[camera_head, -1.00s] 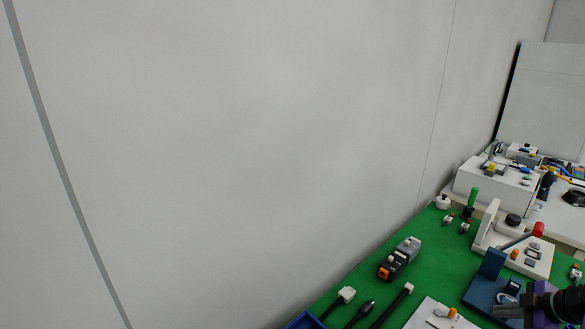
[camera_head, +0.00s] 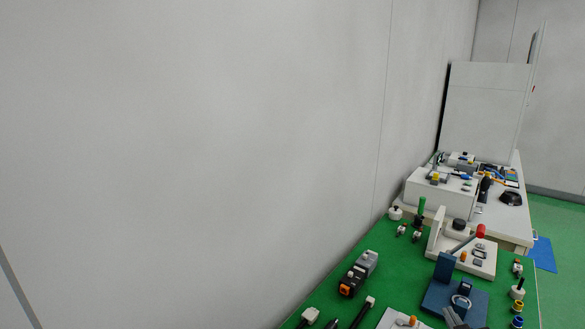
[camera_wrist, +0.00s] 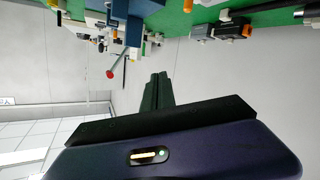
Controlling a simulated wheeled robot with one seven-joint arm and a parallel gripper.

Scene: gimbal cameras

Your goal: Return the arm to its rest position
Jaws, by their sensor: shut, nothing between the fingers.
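My gripper (camera_wrist: 158,92) shows in the wrist view with its dark fingers together and nothing between them. The green table top (camera_wrist: 178,22) runs along the upper edge of that view, apart from the fingers.
In the head view, the green table (camera_head: 410,270) holds a red-knobbed lever fixture (camera_head: 480,232), a blue stand (camera_head: 445,268) and a black-and-orange device (camera_head: 352,280). A white bench (camera_head: 500,215) stands behind. A plain wall (camera_head: 200,150) fills the left.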

